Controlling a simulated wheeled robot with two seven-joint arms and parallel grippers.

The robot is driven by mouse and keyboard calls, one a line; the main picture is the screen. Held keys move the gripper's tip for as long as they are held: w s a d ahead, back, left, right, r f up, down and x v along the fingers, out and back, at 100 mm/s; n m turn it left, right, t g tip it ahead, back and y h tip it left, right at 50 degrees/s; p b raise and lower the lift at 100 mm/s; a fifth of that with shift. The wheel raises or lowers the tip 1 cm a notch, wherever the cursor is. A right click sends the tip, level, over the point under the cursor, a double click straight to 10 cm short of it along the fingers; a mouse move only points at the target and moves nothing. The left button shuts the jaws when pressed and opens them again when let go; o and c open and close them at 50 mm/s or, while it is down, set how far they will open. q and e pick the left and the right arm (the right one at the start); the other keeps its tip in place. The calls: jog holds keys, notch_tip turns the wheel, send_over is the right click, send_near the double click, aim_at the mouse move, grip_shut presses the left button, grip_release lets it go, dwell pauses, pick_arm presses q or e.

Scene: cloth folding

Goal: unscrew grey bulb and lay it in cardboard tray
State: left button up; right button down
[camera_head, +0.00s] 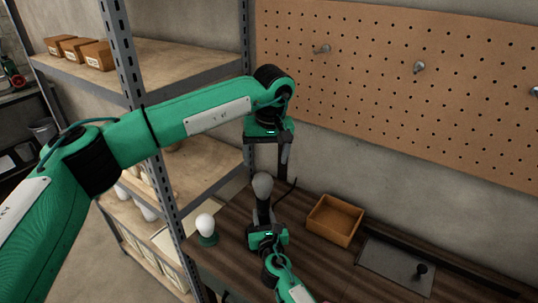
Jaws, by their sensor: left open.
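The grey bulb (262,186) stands upright near the back of the dark wooden table. My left gripper (268,165) points down just above the bulb, open and empty, with its fingers apart. My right gripper (263,213) reaches in from the front, directly below the bulb. It covers whatever the bulb sits in, and I cannot tell whether its fingers are closed on something. The cardboard tray (343,240), a shallow orange-brown box, lies on the table to the right of the bulb and looks empty.
A white bulb (206,222) stands in a green holder (208,240) at the table's left edge. A dark grey plate (385,270) with a black knob (421,269) lies at the right. Metal shelving (130,80) stands at left, and a pegboard (400,90) hangs behind.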

aim_at(261, 187)
pick_arm(q)
jog(key=m, duration=0.3)
jog(key=m+y, duration=0.1)
jog(key=m, duration=0.1)
jog(key=shift+w+d+f+m, duration=0.1)
jog(key=shift+w+d+m, duration=0.05)
jog(key=shift+d+m, duration=0.2)
jog(key=shift+f+m, duration=0.15)
jog(key=shift+m, duration=0.2)
jog(key=x, duration=1.1)
jog(key=shift+f, duration=0.35)
jog(key=shift+c, duration=0.5)
